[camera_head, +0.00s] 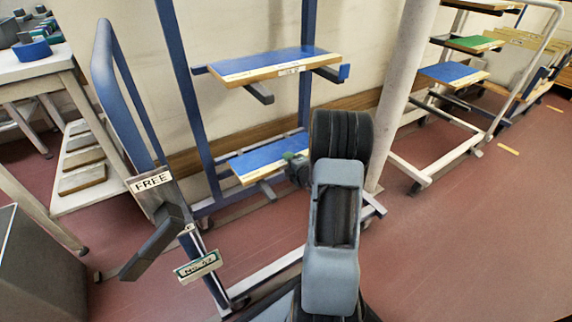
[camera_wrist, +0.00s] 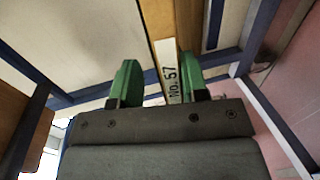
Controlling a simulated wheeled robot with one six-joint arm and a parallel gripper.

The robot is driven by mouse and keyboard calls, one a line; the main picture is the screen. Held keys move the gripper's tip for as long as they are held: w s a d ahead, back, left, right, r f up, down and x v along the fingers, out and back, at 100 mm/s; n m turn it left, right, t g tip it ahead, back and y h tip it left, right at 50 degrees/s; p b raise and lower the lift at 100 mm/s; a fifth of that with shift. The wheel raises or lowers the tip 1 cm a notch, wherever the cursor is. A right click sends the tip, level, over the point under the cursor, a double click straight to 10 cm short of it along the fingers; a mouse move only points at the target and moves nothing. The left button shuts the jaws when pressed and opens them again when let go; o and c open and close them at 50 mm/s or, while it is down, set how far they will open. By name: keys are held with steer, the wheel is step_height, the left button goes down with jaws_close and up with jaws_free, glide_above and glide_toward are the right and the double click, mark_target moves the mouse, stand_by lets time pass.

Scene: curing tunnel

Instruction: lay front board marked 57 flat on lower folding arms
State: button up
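The front board marked 57 (camera_head: 262,160) has a blue top and a pale wooden front edge. In the head view it looks level, at the height of the lower folding arms (camera_head: 267,190) of the blue rack; whether it rests fully on them I cannot tell. My gripper (camera_head: 297,160) is at its right end, partly hidden by my own arm. The label "No.57" (camera_wrist: 173,80) shows there.
Another blue-topped board (camera_head: 275,66) lies on the upper arms above. A pale post (camera_head: 403,80) stands close on the right, with another rack (camera_head: 455,75) beyond it. A blue frame with a FREE sign (camera_head: 151,181) stands at left. Floor at right is open.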

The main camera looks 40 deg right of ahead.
steer(key=shift+o, duration=0.7)
steer(key=s+r+p, duration=0.2)
steer(key=s+p, duration=0.1)
steer(key=s, duration=1)
steer(key=shift+s+a+r+p, duration=0.3)
steer(key=shift+a+r+p, duration=0.05)
steer(key=shift+a+p, duration=0.05)
